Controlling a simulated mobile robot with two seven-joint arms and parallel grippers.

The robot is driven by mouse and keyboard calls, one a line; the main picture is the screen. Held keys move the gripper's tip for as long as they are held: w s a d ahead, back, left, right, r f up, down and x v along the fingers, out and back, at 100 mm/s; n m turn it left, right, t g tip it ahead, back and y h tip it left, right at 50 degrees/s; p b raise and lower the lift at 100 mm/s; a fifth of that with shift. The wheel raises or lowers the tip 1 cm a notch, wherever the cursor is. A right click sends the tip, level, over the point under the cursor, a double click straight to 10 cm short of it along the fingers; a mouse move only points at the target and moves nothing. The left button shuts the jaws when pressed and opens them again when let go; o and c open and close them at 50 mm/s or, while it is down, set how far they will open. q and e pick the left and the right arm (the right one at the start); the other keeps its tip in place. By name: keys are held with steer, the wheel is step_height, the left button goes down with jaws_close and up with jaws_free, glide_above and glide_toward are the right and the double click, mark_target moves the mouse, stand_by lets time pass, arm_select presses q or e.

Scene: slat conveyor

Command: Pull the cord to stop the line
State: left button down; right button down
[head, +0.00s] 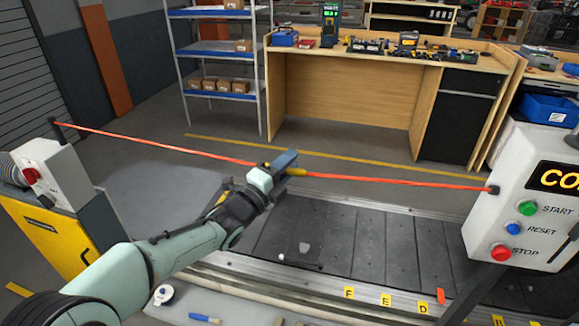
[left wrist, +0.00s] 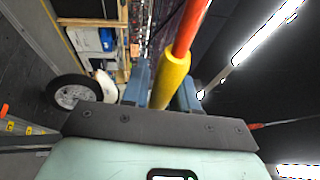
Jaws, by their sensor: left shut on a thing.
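An orange-red cord (head: 385,181) runs across the head view from a post at the left to a grey control box (head: 520,195) at the right. A yellow sleeve (head: 297,172) sits on the cord, and it fills the middle of the left wrist view (left wrist: 171,80). My left gripper (head: 284,162) is shut on the yellow sleeve, with its blue fingers on either side of it. The cord bends slightly at the gripper. The box carries a green START button (head: 527,208), a blue RESET button (head: 513,229) and a red STOP button (head: 501,252). Its display is partly cut off.
The dark slat conveyor (head: 340,235) lies below the cord, with yellow letter tags along its near rail. A yellow machine (head: 55,235) stands at the left. A wooden workbench (head: 340,105) and a shelf rack (head: 215,50) stand behind, across open floor.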

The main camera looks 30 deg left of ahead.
arm_select(q)
steer(key=shift+w+a+f, duration=0.1)
steer(key=shift+w, duration=0.2)
steer(key=c, duration=0.9)
jaws_free()
steer(key=shift+c, duration=0.2)
steer(key=shift+s, duration=0.15)
arm_select(e)
steer(key=shift+w, duration=0.2)
arm_select(q)
steer(key=b+v, duration=0.2)
steer(key=v, duration=1.1)
steer(key=shift+s, duration=0.2)
arm_select(e)
steer(key=shift+w+f, duration=0.35)
steer(key=shift+f, duration=0.45)
